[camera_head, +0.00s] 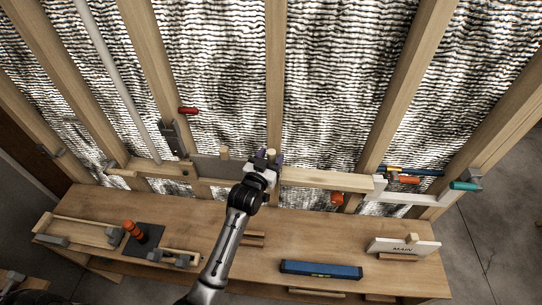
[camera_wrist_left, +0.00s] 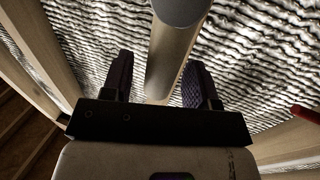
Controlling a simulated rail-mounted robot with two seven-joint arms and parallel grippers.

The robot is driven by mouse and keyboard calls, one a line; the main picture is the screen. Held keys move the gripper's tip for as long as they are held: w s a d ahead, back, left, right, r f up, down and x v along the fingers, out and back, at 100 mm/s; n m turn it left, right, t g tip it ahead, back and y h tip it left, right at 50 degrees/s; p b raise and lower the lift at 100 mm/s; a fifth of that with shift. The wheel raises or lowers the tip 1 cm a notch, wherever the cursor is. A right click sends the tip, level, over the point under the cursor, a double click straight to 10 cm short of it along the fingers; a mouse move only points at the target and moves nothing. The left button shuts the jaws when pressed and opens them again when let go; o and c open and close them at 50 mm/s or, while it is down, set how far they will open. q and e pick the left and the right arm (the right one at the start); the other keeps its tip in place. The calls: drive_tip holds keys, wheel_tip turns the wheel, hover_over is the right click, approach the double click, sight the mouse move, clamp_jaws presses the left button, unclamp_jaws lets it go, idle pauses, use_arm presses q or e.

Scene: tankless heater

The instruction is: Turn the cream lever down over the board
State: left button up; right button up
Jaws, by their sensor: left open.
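My left gripper (camera_head: 266,156) is open at the wooden rail, right of the grey board (camera_head: 205,166). A small cream end (camera_head: 270,153), probably the cream lever, shows between its fingers. In the left wrist view, a thick pale cylinder (camera_wrist_left: 172,50) stands between the two dark, ridged fingers of the gripper (camera_wrist_left: 160,85), with gaps beside it. I cannot tell whether either finger touches it. My right gripper is not in view.
A cream peg (camera_head: 224,153) stands at the grey board. A red lever (camera_head: 188,110) is up left. An orange knob (camera_head: 337,199) is right. The bench (camera_head: 210,225) below holds a blue level (camera_head: 320,270), a MAIN sign (camera_head: 385,245) and an orange-handled tool (camera_head: 133,230).

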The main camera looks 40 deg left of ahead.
use_arm(q)
drive_tip(key=shift+w+a, duration=0.1)
drive_tip(key=shift+w, duration=0.1)
drive_tip(key=shift+c, duration=0.4)
clamp_jaws()
